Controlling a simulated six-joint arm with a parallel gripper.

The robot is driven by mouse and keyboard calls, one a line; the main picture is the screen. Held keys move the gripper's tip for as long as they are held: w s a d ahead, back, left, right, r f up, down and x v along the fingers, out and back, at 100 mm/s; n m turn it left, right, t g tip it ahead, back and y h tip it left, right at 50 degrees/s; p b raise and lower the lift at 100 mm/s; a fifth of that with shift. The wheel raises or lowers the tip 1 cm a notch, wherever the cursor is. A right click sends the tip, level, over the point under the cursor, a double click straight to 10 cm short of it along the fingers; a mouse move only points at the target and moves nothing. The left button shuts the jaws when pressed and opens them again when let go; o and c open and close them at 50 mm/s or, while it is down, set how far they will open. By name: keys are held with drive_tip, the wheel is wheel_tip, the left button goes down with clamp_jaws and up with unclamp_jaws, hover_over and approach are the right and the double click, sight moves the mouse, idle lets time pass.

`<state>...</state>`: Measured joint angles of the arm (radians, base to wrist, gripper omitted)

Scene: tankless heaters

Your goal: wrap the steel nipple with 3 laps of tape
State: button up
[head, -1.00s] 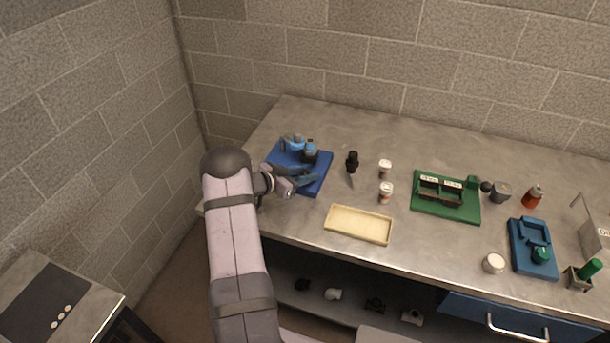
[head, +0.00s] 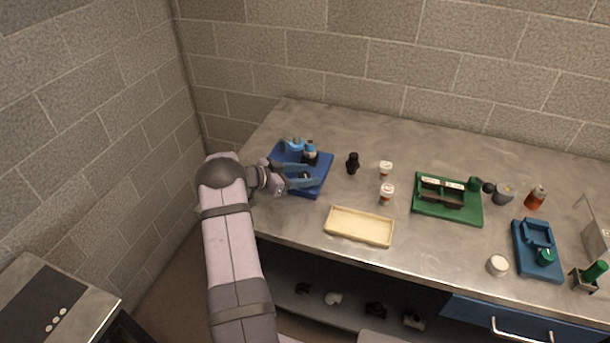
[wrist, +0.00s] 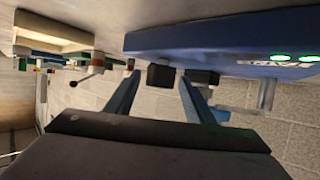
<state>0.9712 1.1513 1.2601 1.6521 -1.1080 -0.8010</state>
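My gripper (head: 312,177) is at the blue base (head: 311,192) at the left of the bench, its two blue fingers apart. In the wrist view the fingers (wrist: 157,88) are spread; a dark block (wrist: 161,76) shows beyond and between their tips. I cannot tell whether they touch it. The blue base (wrist: 215,37) fills the upper right there, with green lights. A light-blue holder (head: 293,145) and a blue-and-dark upright part (head: 310,152) stand at its back. I cannot pick out the steel nipple for certain. A white round piece (head: 497,265), possibly tape, lies at the right.
A cream tray (head: 359,240) lies near the front edge. A green rack (head: 450,216) and another blue fixture (head: 521,267) are to the right. The bench's back strip is clear.

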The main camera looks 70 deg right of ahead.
drive_tip(key=shift+w+a, duration=0.1)
drive_tip(key=shift+w+a, duration=0.15)
drive_tip(key=shift+w, duration=0.05)
drive_tip(key=shift+b+v, duration=1.3)
drive_tip(key=shift+v, duration=2.05)
drive_tip(key=shift+s+r, duration=0.1)
drive_tip(key=shift+r, duration=0.05)
